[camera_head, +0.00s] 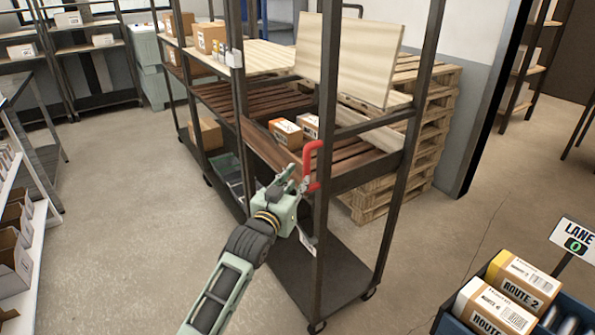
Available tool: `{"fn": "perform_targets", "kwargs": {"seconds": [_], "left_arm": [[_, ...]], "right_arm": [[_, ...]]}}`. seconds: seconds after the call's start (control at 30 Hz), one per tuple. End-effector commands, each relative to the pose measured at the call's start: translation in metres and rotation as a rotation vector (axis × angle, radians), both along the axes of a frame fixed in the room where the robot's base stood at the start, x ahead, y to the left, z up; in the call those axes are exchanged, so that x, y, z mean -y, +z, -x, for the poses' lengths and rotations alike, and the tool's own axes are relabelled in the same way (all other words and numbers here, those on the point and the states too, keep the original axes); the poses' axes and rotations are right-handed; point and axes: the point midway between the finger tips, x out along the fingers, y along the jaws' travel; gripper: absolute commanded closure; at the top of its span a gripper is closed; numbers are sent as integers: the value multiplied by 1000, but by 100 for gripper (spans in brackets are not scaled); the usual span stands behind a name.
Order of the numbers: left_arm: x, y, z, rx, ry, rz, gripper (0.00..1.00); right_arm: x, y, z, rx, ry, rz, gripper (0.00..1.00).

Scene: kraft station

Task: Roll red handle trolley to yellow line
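The trolley is a tall dark metal frame (330,203) with shelves and small casters, in the middle of the head view. A red C-shaped handle (309,162) sticks out from its near upright. My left gripper (298,178) is at the handle's lower left, with its fingers spread apart. The handle's bar is close to the fingertips; I cannot tell whether they touch it. No yellow line shows in this view. My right gripper is not in view.
Wooden pallets (432,130) are stacked behind the trolley, near a wall edge. A blue crate (446,322) with Route 2 boxes stands at the lower right. White shelving (38,235) lines the left. Concrete floor (125,190) is clear between it and the trolley.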

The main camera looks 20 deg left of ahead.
Motion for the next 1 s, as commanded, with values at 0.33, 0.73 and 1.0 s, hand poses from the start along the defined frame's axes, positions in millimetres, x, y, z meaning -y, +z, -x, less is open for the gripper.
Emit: {"fn": "perform_targets", "kwargs": {"seconds": [0.33, 0.73, 1.0], "left_arm": [[4, 0, -51, -3, 0, 0, 75], [5, -2, -69, -4, 0, 0, 75], [5, -2, -69, -4, 0, 0, 87]], "right_arm": [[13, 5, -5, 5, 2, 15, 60], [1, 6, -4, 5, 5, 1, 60], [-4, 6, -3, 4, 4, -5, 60]]}}
